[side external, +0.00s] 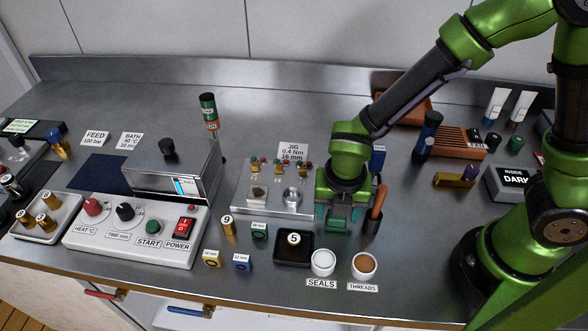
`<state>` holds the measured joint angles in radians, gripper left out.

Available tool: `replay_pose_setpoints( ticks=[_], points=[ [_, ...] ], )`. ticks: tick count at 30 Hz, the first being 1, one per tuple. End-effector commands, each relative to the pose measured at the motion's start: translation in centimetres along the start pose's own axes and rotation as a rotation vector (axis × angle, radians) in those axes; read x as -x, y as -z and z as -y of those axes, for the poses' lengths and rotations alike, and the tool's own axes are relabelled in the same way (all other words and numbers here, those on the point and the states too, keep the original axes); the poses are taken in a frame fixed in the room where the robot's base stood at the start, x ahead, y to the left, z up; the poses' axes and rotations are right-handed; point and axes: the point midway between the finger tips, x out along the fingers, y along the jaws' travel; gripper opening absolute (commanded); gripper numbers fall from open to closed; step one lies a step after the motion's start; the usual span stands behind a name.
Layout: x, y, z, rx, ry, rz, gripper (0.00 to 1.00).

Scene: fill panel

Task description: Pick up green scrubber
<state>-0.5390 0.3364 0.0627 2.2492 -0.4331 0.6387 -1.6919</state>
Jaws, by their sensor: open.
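No object is plainly marked as the green scrubber. Green candidates are a small green block (259,231) in front of the jig, a short dark green cylinder (515,143) at the right, and a green-and-brown bottle (208,110) standing at the back. My gripper (339,222) points down low over the bench, right of the jig and left of a dark cup with an orange-brown handle. Its jaws are open. Teal-green surfaces show around the fingertips, and I cannot tell whether an object sits between them. The arm hides the bench behind it.
The jig plate (270,202) stands close left of my gripper. The dark cup (372,225) is close right. A black tray (293,262) and the white SEALS (322,262) and THREADS (364,265) cups lie in front. The bench behind the jig is mostly clear.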

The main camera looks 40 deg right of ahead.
Motion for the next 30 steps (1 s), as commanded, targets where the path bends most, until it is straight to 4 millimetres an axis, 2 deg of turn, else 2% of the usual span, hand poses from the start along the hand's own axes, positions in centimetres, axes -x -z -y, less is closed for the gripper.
replay_pose_setpoints(
  ticks=[4,11,20,26,30],
  points=[
    [-1.5,0.1,0.0,0.001,0.002,-0.001,0.60],
    [-1.6,0.1,0.0,0.000,-0.001,0.000,0.60],
    [-1.6,0.1,0.0,0.001,-0.001,0.000,0.17],
    [-1.6,0.1,0.0,0.001,-0.001,0.000,0.17],
    [-0.5,-0.1,-0.1,0.000,-0.005,0.001,0.17]
  ],
)
